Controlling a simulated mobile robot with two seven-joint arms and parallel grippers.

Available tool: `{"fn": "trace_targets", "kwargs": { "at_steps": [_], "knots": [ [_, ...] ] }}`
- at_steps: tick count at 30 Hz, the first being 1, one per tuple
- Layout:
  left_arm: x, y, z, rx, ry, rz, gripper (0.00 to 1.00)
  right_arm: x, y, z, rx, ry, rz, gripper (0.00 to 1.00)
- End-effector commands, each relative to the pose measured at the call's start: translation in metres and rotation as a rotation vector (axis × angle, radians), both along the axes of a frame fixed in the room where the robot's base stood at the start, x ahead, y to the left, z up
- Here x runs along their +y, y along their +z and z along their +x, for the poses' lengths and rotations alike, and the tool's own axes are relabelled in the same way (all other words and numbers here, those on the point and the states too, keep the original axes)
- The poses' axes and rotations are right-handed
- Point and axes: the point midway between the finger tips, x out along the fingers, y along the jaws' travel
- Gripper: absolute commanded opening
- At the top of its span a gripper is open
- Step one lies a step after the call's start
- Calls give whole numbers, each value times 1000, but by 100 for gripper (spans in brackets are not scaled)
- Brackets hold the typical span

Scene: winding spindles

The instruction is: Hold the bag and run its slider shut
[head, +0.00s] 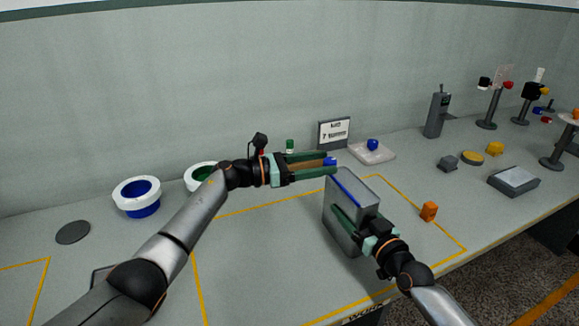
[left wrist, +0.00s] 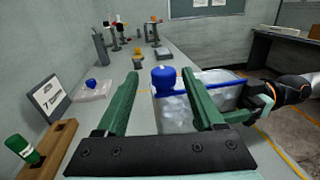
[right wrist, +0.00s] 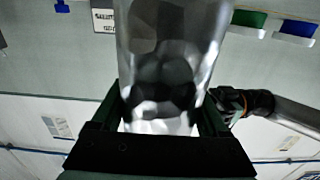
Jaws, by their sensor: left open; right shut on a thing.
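The bag (head: 368,192) is a grey, see-through box shape standing upright on the table, with a blue strip (head: 346,187) along its top edge. The blue slider (head: 330,161) is at the far end of that strip; it also shows as a blue knob in the left wrist view (left wrist: 163,77). My left gripper (head: 327,165) is open, its fingers on either side of the slider with gaps visible. My right gripper (head: 357,222) is shut on the near side of the bag, which fills the space between its fingers in the right wrist view (right wrist: 165,60).
A wooden rack (left wrist: 50,150) with a green cylinder (left wrist: 22,148) stands beside the left gripper. Behind are a sign (head: 334,133) and a pale tray (head: 384,154) with a blue piece. An orange block (head: 429,211) sits right of the bag.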

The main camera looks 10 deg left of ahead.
Motion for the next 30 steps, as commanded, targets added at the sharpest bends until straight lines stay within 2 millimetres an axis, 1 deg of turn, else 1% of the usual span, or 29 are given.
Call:
{"fn": "trace_targets", "kwargs": {
  "at_steps": [1,6,9,12,15,18,29,30],
  "knots": [
    [11,-1,-4,0,3,2,70,0,0,0,1,-1,-1,14],
    [44,-2,-21,1,4,4,70,0,0,0,1,-1,-1,14],
    [61,-2,-30,2,3,4,70,0,0,0,1,-1,-1,14],
    [74,-1,-37,3,3,1,70,0,-1,0,1,0,-1,14],
    [82,-1,-42,2,3,1,70,0,0,0,1,0,-1,14],
    [86,-1,-44,2,2,0,70,0,-1,0,1,0,-1,14],
    [87,0,-44,2,2,0,70,0,-1,0,1,0,-1,14],
    [87,0,-44,2,2,0,70,0,-1,0,1,0,-1,79]
  ]
}}
